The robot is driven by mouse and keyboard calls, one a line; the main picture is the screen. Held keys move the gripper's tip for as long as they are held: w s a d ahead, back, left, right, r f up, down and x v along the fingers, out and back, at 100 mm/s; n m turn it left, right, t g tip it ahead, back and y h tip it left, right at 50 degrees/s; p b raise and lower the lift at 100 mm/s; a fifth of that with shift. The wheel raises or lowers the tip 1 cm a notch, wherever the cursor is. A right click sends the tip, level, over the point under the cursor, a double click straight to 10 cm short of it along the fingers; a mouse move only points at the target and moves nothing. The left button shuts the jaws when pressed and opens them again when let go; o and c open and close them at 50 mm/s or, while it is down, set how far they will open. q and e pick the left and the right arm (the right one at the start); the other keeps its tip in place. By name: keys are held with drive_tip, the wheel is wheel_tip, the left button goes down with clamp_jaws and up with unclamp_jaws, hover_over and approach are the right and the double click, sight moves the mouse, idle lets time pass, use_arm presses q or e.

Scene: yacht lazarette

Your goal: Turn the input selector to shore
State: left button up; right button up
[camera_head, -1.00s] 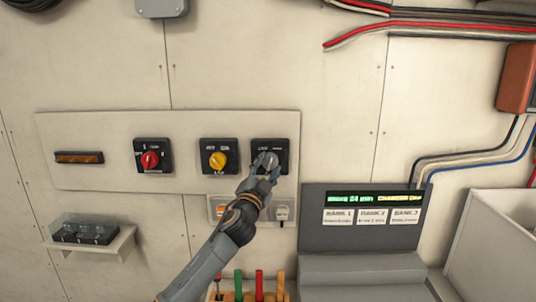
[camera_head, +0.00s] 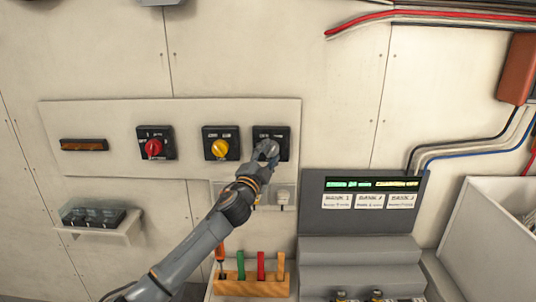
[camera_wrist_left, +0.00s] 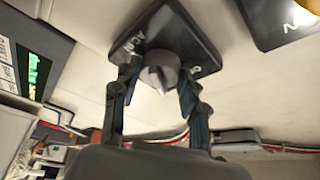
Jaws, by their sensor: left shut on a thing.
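The rightmost switch on the wall panel is a black square plate (camera_head: 283,135) with a grey round knob (camera_head: 265,150). My left gripper (camera_head: 265,156) reaches it from the lower left and is shut on the grey knob. In the left wrist view the knob (camera_wrist_left: 158,72) sits between the two dark fingers (camera_wrist_left: 155,95). The black plate also shows in the left wrist view (camera_wrist_left: 195,35), with white lettering at its sides that I cannot read fully. In the head view my gripper partly hides the knob and its lower markings. My right gripper is not in view.
Left of it are a yellow-knob switch (camera_head: 219,149) and a red-knob switch (camera_head: 154,148) on the same pale panel (camera_head: 90,115). A grey console (camera_head: 360,222) with a green display stands at lower right. Below the arm is a wooden tool rack (camera_head: 252,287) with coloured handles.

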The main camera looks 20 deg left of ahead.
use_arm(q)
drive_tip(key=o, duration=1.2)
drive_tip(key=shift+f, duration=0.1)
drive_tip(key=shift+c, duration=0.2)
drive_tip(key=v, duration=1.2)
